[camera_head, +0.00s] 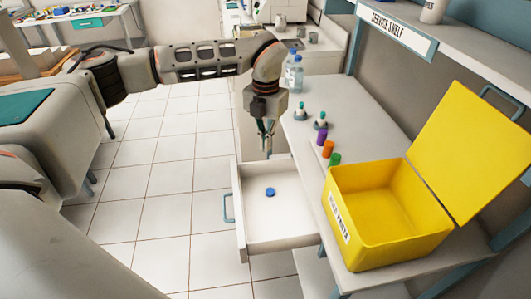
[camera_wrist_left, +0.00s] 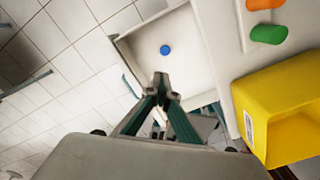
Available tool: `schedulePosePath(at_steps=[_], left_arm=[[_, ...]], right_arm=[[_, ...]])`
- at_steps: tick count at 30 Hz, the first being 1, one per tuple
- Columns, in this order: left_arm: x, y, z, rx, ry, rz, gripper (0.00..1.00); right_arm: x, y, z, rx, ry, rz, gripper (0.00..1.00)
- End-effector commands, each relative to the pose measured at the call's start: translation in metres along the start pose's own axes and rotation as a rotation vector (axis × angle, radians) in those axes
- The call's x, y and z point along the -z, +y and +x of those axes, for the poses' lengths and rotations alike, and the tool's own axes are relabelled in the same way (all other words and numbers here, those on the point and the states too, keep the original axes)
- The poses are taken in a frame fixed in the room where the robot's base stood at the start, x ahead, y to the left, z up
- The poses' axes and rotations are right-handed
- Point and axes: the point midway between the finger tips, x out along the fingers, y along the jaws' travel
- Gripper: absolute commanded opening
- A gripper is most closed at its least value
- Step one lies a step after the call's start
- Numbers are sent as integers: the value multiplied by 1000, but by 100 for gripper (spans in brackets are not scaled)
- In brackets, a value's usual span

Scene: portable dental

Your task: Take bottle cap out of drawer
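The bottle cap (camera_head: 270,192) is small, round and blue. It lies on the floor of the open white drawer (camera_head: 285,238), near the middle. It also shows in the left wrist view (camera_wrist_left: 165,49), beyond my fingertips. My left gripper (camera_head: 267,151) points down above the back edge of the drawer, apart from the cap. In the left wrist view its two fingers (camera_wrist_left: 161,84) come together at the tips with nothing seen between them. My right gripper is not in view.
An open yellow bin (camera_head: 385,205) with its lid raised stands on the counter right of the drawer. Purple, orange (camera_head: 328,149) and green (camera_head: 334,159) cylinders, small teal-topped items and clear bottles (camera_head: 295,75) line the counter. Tiled floor (camera_head: 165,200) lies free on the left.

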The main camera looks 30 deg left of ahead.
Motion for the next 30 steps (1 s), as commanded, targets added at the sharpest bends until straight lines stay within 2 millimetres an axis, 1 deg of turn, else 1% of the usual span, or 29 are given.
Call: schedulePosePath(at_steps=[3, 11, 14, 15, 17, 18, 20, 21, 30], left_arm=[[0, 0, -4, 0, 1, 0, 0], [0, 0, -5, 0, 1, 0, 0], [0, 0, -4, 0, 1, -1, 25], [0, 0, -4, 0, 1, -1, 35], [0, 0, -4, 0, 1, -1, 51], [0, 0, -4, 0, 0, -1, 61], [0, 0, -4, 0, 0, -1, 76], [0, 0, -4, 0, 0, -1, 80], [0, 0, -5, 0, 0, -1, 80]], right_arm=[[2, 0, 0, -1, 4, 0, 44], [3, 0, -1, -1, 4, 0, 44], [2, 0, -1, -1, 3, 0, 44], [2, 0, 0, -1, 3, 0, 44], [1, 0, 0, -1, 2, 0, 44], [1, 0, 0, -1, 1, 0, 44], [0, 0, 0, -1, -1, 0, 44], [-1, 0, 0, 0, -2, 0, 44], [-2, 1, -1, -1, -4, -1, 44]])
